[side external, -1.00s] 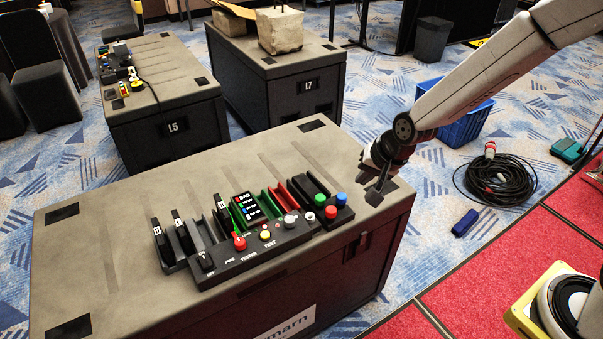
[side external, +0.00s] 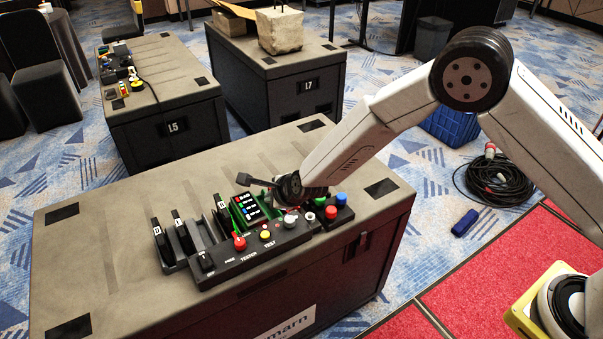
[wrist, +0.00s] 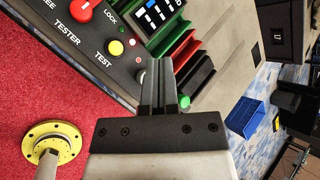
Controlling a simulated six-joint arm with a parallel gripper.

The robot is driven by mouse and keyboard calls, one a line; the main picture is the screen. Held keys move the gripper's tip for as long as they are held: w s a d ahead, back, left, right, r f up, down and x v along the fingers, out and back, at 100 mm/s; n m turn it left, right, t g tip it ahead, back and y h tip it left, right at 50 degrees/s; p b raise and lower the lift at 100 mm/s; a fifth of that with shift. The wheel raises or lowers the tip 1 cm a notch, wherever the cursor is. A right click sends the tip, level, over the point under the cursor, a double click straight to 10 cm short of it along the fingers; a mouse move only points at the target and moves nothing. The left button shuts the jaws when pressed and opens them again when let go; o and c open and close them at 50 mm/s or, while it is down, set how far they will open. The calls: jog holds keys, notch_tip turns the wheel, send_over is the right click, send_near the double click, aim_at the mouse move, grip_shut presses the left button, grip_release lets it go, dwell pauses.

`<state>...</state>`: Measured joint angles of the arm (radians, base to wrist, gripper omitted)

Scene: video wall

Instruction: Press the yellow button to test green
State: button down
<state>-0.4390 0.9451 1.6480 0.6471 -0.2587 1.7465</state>
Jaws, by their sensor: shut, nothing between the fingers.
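The yellow button (side external: 265,234) sits on the front strip of a black test panel (side external: 225,272), right of a red button (side external: 239,243). In the wrist view the yellow button (wrist: 116,47) stands left of my fingertips, by the word TEST. My gripper (side external: 243,180) is shut and empty. It points left above the back of the panel, apart from the yellow button; in the wrist view its closed fingers (wrist: 158,66) overlap the panel's right part.
The case top (side external: 110,215) is bare to the left. A blue crate (side external: 450,125) is on the floor.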

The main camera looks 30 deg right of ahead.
aim_at(268, 236)
jog(key=shift+w+a+f+m, duration=0.3)
jog(key=shift+a+f+m, duration=0.45)
jog(key=shift+a+m, duration=0.15)
jog(key=shift+f, duration=0.15)
jog(key=shift+f, duration=4.25)
jog(key=shift+f, duration=0.9)
jog(key=shift+r, duration=0.85)
jog(key=shift+r, duration=2.5)
